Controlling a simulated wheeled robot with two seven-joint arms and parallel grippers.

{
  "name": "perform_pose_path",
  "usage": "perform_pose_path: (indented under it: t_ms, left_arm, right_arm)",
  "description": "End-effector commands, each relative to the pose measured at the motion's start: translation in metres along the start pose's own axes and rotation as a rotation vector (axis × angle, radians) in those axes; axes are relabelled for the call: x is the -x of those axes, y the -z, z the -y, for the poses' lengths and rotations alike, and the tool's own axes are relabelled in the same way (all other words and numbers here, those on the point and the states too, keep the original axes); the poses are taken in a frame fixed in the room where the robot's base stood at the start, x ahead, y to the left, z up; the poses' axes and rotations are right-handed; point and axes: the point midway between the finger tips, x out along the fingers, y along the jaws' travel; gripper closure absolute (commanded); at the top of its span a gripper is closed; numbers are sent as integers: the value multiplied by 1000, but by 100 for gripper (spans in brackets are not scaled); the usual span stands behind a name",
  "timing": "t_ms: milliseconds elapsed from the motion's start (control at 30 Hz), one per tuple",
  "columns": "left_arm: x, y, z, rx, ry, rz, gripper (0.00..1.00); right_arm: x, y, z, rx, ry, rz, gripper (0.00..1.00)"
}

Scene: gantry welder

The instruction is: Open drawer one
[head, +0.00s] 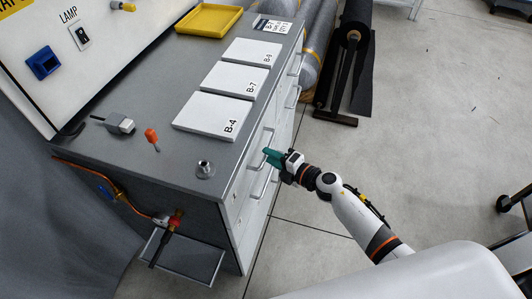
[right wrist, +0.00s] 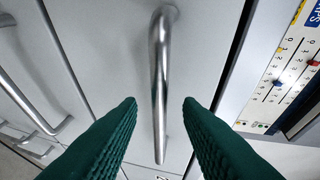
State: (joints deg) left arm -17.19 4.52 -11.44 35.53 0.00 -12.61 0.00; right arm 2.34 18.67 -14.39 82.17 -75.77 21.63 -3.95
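The grey cabinet (head: 190,90) has a white drawer front (head: 245,195) on its right side, with metal bar handles. My right gripper (head: 268,156) is at the near, upper part of this front. In the right wrist view, a metal bar handle (right wrist: 160,85) lies between the two open green fingers (right wrist: 160,103), with a gap on each side. I cannot tell whether the fingertips reach past the bar. The drawer behind this handle (right wrist: 110,60) looks closed. No drawer number is readable on the front. My left gripper is out of view.
Other handles (right wrist: 30,95) show at the left of the right wrist view. White plates (head: 212,115), a yellow tray (head: 209,20) and small parts lie on the cabinet top. A black roll stand (head: 345,70) stands behind.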

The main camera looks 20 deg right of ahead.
Motion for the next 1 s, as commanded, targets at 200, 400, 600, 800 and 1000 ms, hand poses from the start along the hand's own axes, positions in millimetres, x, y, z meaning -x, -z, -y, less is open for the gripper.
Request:
perform_pose_path:
  t_ms: [200,400,600,800,1000]
  left_arm:
    - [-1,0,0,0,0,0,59]
    - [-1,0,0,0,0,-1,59]
    - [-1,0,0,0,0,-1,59]
    - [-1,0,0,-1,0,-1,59]
    - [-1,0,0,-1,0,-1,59]
  right_arm:
    - [-23,0,0,-2,1,0,68]
    - [-26,0,-1,-1,0,0,68]
    - [-26,0,-1,-2,0,0,78]
    - [-26,0,-1,-2,0,0,100]
    - [-26,0,-1,-2,-1,-1,100]
